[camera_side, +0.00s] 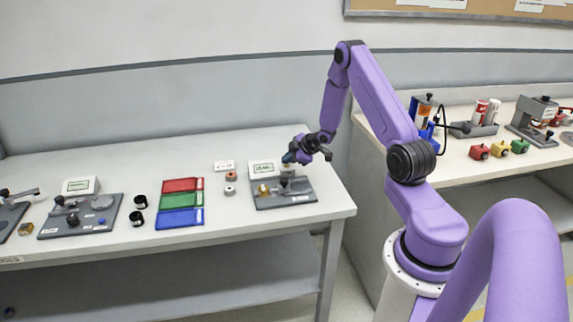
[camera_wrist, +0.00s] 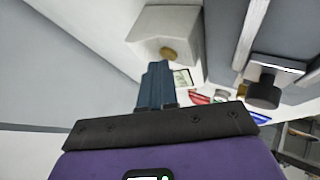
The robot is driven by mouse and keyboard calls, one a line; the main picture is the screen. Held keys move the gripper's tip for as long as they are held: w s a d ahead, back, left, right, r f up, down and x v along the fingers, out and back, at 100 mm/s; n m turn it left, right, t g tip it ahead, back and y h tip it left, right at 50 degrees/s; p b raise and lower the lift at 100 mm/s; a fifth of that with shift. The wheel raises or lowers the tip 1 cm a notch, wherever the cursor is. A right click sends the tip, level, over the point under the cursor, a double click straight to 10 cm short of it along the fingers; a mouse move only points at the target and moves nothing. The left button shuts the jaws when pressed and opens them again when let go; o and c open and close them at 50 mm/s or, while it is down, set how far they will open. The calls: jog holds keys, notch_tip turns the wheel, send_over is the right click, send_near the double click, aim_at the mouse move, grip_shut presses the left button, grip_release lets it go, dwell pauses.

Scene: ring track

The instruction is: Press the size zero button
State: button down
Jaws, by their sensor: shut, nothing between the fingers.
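A white readout box (camera_side: 262,168) with a green-lettered display stands at the back of a grey gauge plate (camera_side: 298,199) at the right end of the bench. My gripper (camera_side: 290,157) is at the box's right side, at about its top, and partly covers that side. In the wrist view the white box (camera_wrist: 143,24) has a round tan button (camera_wrist: 168,54) on the face towards me. My gripper's blue-grey fingers (camera_wrist: 158,68) are shut and empty, with their tips just below the button in the picture. I cannot tell whether they touch it. No label on the button is readable.
Red (camera_side: 182,185), green (camera_side: 180,200) and blue (camera_side: 179,218) trays lie left of the plate. Small rings (camera_side: 230,183) and a white card (camera_side: 224,166) lie between. A second gauge plate (camera_side: 81,215) stands farther left. Another bench (camera_side: 470,160) is at right.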

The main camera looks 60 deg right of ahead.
aim_at(288, 167)
jog(key=shift+r, duration=0.9)
jog(key=shift+r, duration=2.5)
jog(key=shift+a, duration=0.1)
